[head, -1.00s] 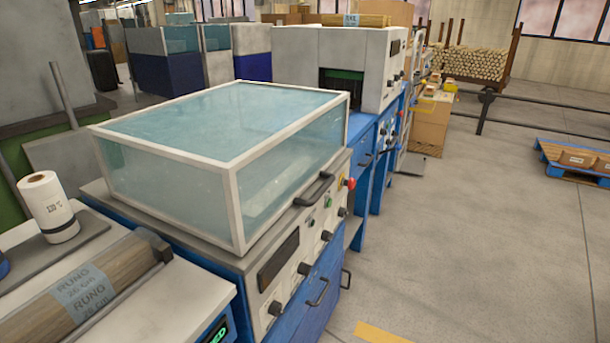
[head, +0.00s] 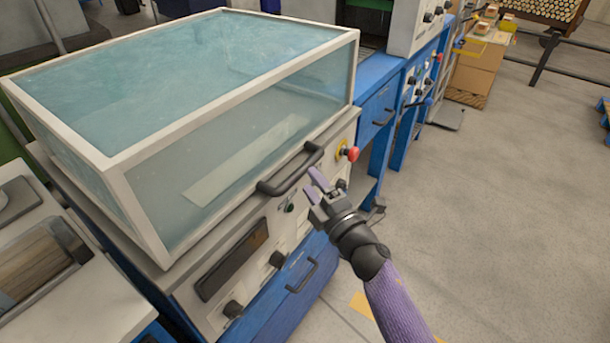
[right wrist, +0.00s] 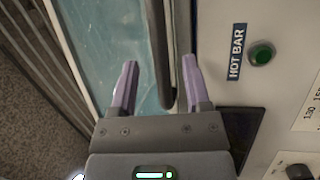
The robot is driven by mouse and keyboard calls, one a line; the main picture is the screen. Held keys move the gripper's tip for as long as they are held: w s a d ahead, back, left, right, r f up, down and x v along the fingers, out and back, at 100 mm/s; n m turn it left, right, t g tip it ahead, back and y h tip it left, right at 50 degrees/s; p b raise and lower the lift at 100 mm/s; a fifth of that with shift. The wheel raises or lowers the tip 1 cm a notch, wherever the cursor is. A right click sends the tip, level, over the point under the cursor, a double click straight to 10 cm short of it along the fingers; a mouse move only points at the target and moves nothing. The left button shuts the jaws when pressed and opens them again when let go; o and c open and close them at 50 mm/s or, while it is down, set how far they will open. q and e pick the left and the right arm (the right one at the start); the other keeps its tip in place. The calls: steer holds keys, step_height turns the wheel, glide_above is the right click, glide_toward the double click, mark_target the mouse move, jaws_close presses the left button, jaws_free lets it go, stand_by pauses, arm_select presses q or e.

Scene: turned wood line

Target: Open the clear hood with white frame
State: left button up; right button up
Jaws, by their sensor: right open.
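The clear hood with white frame (head: 120,160) sits closed on the machine at left-centre of the head view. Its dark bar handle (head: 290,170) is on the lower front edge, at the right. My right gripper (head: 315,184) is open just in front of the handle's right part. In the right wrist view the handle (right wrist: 160,50) runs between the two purple fingers of the gripper (right wrist: 161,75), and the hood's clear panel (right wrist: 100,40) shows at left. I cannot tell whether the fingers touch the handle. My left gripper is not in view.
The machine's front panel carries a red stop button (head: 350,153), a dark display (head: 232,260) and black knobs; a green button (right wrist: 262,53) is right of the handle in the wrist view. A lower drawer handle (head: 302,275) sticks out below.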

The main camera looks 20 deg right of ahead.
steer(key=shift+x, duration=1.4)
jaws_close()
stand_by(0.4)
